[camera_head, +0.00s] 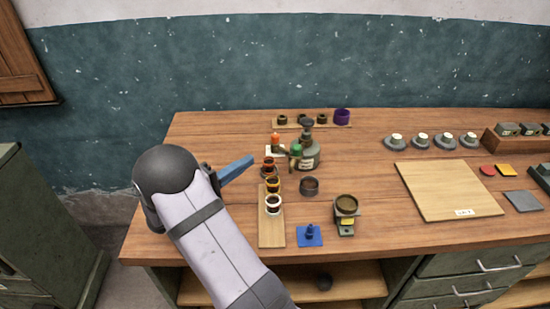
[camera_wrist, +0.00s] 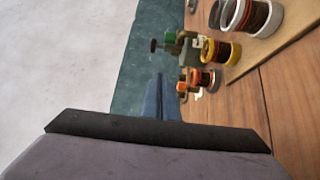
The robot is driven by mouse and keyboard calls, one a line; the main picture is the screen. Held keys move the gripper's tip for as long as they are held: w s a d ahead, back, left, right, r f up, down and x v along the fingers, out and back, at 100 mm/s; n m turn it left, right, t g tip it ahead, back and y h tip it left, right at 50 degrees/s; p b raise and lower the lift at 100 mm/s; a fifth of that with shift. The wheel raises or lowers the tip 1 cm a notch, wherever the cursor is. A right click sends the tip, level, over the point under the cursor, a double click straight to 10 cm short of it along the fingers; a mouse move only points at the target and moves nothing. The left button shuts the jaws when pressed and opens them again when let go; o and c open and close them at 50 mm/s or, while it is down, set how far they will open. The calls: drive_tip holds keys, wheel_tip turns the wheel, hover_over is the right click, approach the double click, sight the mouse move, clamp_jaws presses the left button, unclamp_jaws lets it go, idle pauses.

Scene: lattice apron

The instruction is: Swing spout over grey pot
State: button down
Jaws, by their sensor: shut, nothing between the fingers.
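A grey-green dispenser (camera_head: 308,152) with a dark top stands behind the middle of the table. A spout with a green part (camera_head: 295,151) sticks out from its left front side. In the wrist view the green part (camera_wrist: 170,37) shows too. A small dark grey pot (camera_head: 309,186) stands in front of the dispenser, and the spout is not over it. My gripper (camera_head: 250,159) has blue fingers, shut and empty, left of the spout and apart from it. The fingers (camera_wrist: 159,80) also show in the wrist view, pointing past the row of pots.
A blue piece (camera_head: 310,236) and a brown-filled cup (camera_head: 346,206) stand at the front. A pale board (camera_head: 448,190) lies right. Small dark cups and a purple ring (camera_head: 342,116) stand behind.

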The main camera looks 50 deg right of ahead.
drive_tip(key=shift+w+a+f+m+g+y+b, duration=0.1)
drive_tip(key=shift+w+m+g+y+b, duration=0.15)
drive_tip(key=shift+w+m+g+b, duration=0.4)
drive_tip(key=shift+w+d+f+m+g+y+b, duration=0.15)
drive_tip(key=shift+w+g, duration=0.3)
drive_tip(key=shift+g, duration=0.45)
drive_tip(key=shift+w+a+f+m+g+y+b, duration=0.15)
drive_tip(key=shift+w+m+g+y+b, duration=0.2)
drive_tip(key=shift+w+m+g, duration=0.3)
drive_tip(key=shift+s+r, duration=0.1)
drive_tip(key=shift+s, duration=0.05)
drive_tip(key=p, duration=0.3)
approach(298, 154)
drive_tip(key=w+d, duration=0.5)
drive_tip(key=shift+s+d+p, duration=0.3)
drive_tip(key=shift+s+p, duration=0.1)
drive_tip(key=shift+s, duration=0.5)
drive_tip(key=shift+s+d+p, duration=0.35)
drive_tip(key=shift+s, duration=0.5)
drive_tip(key=shift+r, duration=0.1)
